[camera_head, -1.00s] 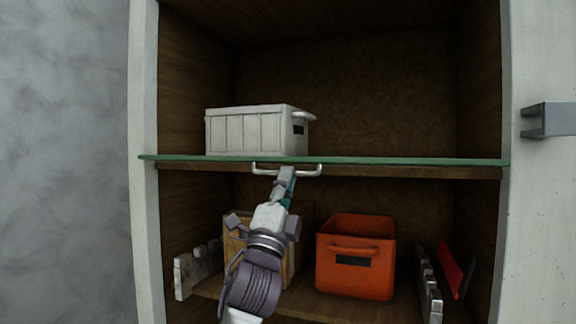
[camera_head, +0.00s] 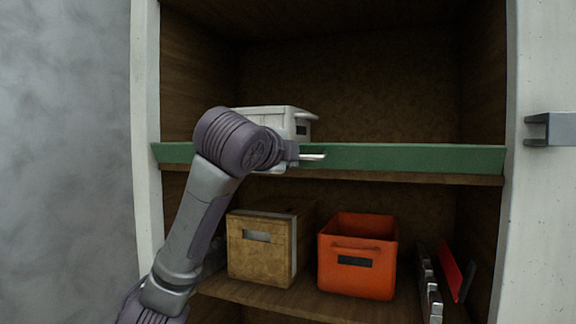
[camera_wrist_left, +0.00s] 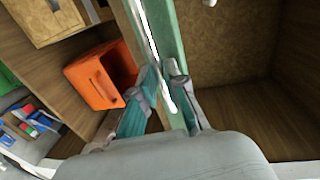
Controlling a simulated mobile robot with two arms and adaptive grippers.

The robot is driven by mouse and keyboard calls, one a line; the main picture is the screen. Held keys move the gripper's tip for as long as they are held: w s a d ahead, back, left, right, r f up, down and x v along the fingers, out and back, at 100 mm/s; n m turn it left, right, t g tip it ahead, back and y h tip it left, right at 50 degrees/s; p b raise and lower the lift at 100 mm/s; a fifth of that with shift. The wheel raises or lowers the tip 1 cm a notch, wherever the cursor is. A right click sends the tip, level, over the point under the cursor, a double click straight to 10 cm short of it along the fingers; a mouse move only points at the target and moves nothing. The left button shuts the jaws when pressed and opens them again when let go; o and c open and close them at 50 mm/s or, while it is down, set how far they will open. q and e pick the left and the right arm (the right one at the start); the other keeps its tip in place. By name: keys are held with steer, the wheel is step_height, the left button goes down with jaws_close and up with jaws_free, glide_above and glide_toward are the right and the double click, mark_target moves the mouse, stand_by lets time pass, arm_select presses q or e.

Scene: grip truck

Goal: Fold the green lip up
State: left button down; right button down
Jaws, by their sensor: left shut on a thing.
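The green lip (camera_head: 420,158) runs along the front edge of the upper shelf, its broad face turned toward me in the head view. Its pale bar handle (camera_head: 313,157) sticks out from behind my left wrist. My left gripper (camera_wrist_left: 165,75) is shut on this handle (camera_wrist_left: 148,32) in the left wrist view, beside the green lip (camera_wrist_left: 167,28). In the head view my arm reaches up from the lower left, and its wrist hides the fingers and part of the lip. My right gripper is not in view.
A white bin (camera_head: 290,117) stands on the upper shelf behind the lip, partly hidden by my wrist. Below are a wooden box (camera_head: 262,258), an orange bin (camera_head: 357,275) and a red panel (camera_head: 450,268). A grey bracket (camera_head: 550,128) sticks out at the right.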

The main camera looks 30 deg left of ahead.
arm_select(q)
steer(key=shift+w+a+r+g+h, duration=0.15)
steer(key=shift+w+r+g, duration=0.2)
steer(key=shift+g, duration=0.5)
steer(key=shift+w+r+g+h, duration=0.1)
steer(key=shift+w+r+g, duration=0.25)
steer(key=shift+g, duration=0.55)
steer(key=shift+w+a+r+g+h, duration=0.15)
steer(key=shift+w+r+g, duration=0.15)
steer(key=shift+g, duration=0.55)
steer(key=shift+d+r, duration=0.1)
steer(key=c, duration=1.2)
jaws_free()
steer(key=v, duration=1.2)
steer(key=shift+w, duration=0.1)
